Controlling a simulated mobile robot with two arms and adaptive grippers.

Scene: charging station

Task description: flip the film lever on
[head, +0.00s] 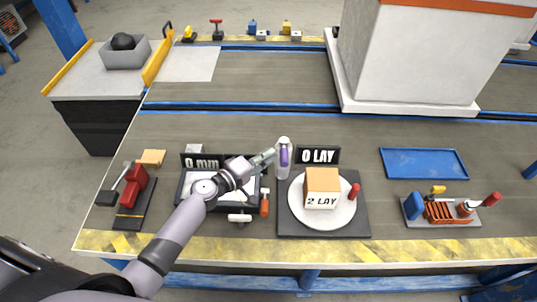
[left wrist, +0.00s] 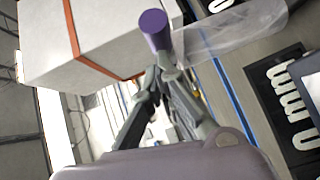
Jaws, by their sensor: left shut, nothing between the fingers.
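My left gripper (head: 268,156) is at the end of the arm from the left, beside the film roll (head: 284,160), a pale translucent cylinder with a purple core. The gripper is shut and empty; in the left wrist view its fingers (left wrist: 165,68) overlap the purple end (left wrist: 155,28) of the roll. Whether they touch it I cannot tell. A white turntable (head: 300,218) holds a tan box (head: 322,182) marked "2 LAY". A red-topped lever (head: 354,191) stands at the box's right; whether it is the film lever I cannot tell. My right gripper is out of view.
A "0 LAY" sign (head: 318,155) stands behind the turntable. A "0 mm" sign (head: 202,162) stands behind a station partly hidden by my left arm. A red tool (head: 135,186) is at left. A blue tray (head: 424,162) and a small rack (head: 440,211) are at right.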

